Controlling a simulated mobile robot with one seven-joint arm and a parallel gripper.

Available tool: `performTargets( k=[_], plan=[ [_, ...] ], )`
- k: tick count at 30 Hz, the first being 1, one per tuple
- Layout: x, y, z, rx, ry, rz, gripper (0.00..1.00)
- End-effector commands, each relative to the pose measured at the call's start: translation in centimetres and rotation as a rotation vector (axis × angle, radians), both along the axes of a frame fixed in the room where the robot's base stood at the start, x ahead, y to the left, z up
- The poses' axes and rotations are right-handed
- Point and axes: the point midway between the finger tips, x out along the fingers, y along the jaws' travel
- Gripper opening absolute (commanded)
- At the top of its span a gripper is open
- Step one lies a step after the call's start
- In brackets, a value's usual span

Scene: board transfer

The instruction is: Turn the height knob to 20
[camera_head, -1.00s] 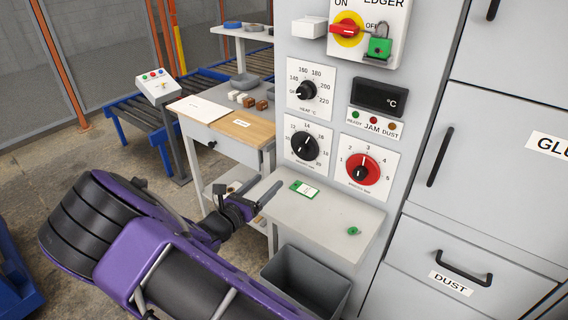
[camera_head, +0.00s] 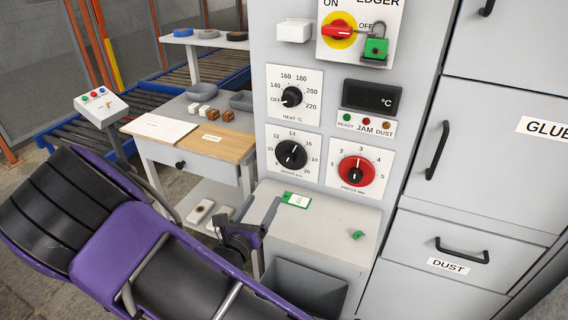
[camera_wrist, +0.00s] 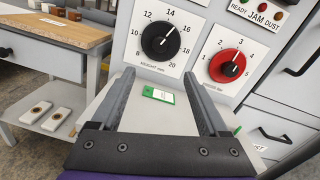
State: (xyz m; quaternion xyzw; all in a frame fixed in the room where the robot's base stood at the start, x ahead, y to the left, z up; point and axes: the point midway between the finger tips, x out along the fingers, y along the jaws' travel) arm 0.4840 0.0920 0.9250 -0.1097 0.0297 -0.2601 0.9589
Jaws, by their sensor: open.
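The height knob (camera_head: 291,155) is a black round dial on a white plate on the grey machine front, marked up to 20. It also shows in the wrist view (camera_wrist: 161,42), where its white pointer line points to the upper right, around 14 to 16. My gripper (camera_head: 262,212) is in front of and below the knob plate, over the machine's shelf. In the wrist view my gripper (camera_wrist: 160,75) is open, its two fingers spread apart below the knob. Nothing is between the fingertips, and they are apart from the knob.
A red pressure knob (camera_head: 356,171) is right of the height knob, and the heat knob (camera_head: 291,97) is above it. A green-and-white tag (camera_head: 296,200) and a small green item (camera_head: 358,235) lie on the shelf (camera_head: 325,225). A grey bin (camera_head: 305,287) stands below.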

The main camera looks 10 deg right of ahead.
Motion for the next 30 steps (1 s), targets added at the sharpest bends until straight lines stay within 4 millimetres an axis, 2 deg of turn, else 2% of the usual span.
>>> performTargets(
  k=[5, 21, 30],
  plan=[
    [1.1, -0.8, 0.0, -0.001, -0.001, -0.001, 0.78],
    [10.9, -6.6, 0.0, 0.0, -0.003, -0.002, 0.78],
    [14.5, -8.5, 0.0, 0.0, -0.002, -0.001, 0.78]
  ],
)
